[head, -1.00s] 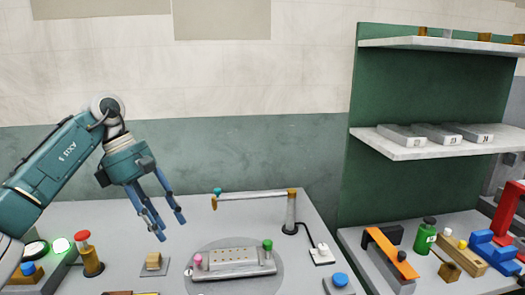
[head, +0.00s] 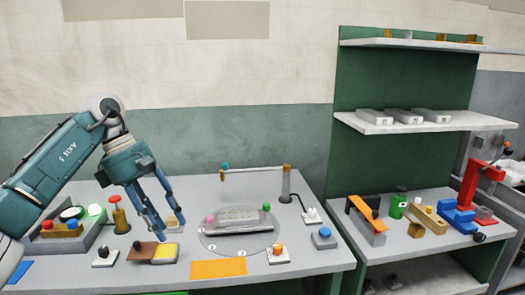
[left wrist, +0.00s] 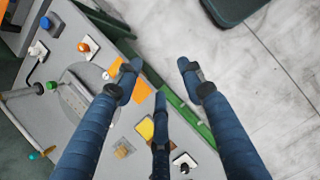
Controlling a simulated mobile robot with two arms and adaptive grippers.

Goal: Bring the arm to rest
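My left arm comes in from the left of the head view. My left gripper (head: 160,230) hangs over the grey workbench (head: 330,262) with its blue fingers pointing down. In the left wrist view its fingers (left wrist: 159,70) are spread apart with nothing between them, so it is open and empty. In that view the fingertips lie over the bench's front edge and the floor beyond. My right gripper is in neither view.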

